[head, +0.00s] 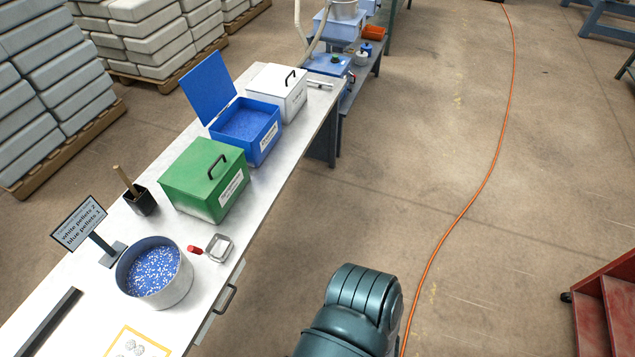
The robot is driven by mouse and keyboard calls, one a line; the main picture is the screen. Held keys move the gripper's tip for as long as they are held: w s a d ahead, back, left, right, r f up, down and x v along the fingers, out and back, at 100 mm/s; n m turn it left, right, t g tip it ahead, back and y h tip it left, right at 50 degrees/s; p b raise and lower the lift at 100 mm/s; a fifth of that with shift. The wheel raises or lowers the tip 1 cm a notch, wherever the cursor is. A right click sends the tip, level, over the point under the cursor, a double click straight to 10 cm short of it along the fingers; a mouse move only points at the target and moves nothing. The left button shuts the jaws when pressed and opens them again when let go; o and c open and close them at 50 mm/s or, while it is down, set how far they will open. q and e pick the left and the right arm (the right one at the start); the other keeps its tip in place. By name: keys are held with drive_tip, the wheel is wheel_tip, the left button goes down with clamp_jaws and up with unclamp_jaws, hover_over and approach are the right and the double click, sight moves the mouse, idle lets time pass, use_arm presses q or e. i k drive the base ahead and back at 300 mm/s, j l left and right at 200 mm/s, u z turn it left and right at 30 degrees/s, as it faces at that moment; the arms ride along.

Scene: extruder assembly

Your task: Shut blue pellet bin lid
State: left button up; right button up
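The blue pellet bin (262,147) stands on the white table between the green bin and the white bin. Its blue lid (208,88) is open, standing up and leaning back on the bin's left side. Blue pellets (243,125) show inside the bin. Neither gripper is in view. A teal part of my own body shows at the bottom centre, away from the bin over the floor.
A closed green bin (196,187) and a closed white bin (270,93), both with black handles, flank the blue bin. A metal pot of mixed pellets (156,270), a scoop (218,248), a sign (79,222) and a black cup (143,203) stand nearer. An orange hose (474,195) crosses the open floor.

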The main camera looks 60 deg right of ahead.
sight(209, 87)
drive_tip(key=z, duration=1.6)
